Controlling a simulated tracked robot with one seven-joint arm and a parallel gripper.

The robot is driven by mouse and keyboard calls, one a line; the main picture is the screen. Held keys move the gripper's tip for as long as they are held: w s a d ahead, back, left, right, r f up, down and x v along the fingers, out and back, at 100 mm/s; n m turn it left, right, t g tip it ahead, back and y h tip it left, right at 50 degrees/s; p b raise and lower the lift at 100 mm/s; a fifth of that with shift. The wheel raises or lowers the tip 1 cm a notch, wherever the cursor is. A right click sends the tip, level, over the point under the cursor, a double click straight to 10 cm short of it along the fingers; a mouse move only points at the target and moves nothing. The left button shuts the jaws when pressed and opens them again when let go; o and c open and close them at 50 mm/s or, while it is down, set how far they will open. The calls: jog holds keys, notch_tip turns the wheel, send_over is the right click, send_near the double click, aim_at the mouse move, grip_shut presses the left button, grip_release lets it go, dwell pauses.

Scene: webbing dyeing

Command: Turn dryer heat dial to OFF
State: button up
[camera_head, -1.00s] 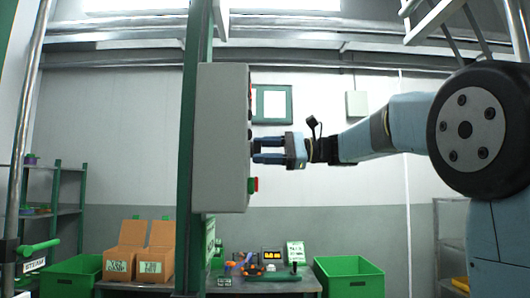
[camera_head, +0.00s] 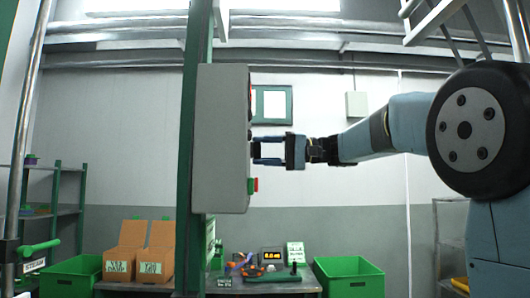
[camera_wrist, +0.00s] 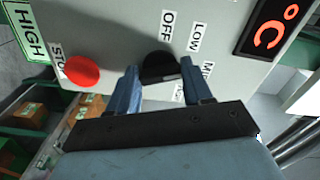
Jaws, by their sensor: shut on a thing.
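The black heat dial (camera_wrist: 160,66) sits on the face of a grey control box, between my fingertips in the wrist view. My gripper (camera_wrist: 158,76) is shut on it, one finger on each side. An OFF label (camera_wrist: 166,26) and a LOW label (camera_wrist: 195,37) stand beyond the dial; a MID label is partly cut off at the right. I cannot tell which label the dial points to. In the head view my gripper (camera_head: 256,150) reaches the right face of the control box (camera_head: 220,140) from the right, and the dial is mostly hidden edge-on.
A red STOP button (camera_wrist: 81,71) sits left of the dial in the wrist view, close to my finger. A red-lit display (camera_wrist: 268,25) is at the upper right. A green post (camera_head: 190,200) stands by the box. A table with cartons and green bins is behind.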

jog(key=shift+f+n, duration=0.15)
jog(key=shift+n, duration=6.85)
jog(key=o, duration=1)
jog(key=shift+o, duration=0.2)
jog(key=shift+d, duration=0.1)
jog(key=d, duration=1.3)
jog(key=shift+s+d, duration=0.15)
jog(key=shift+d, duration=0.15)
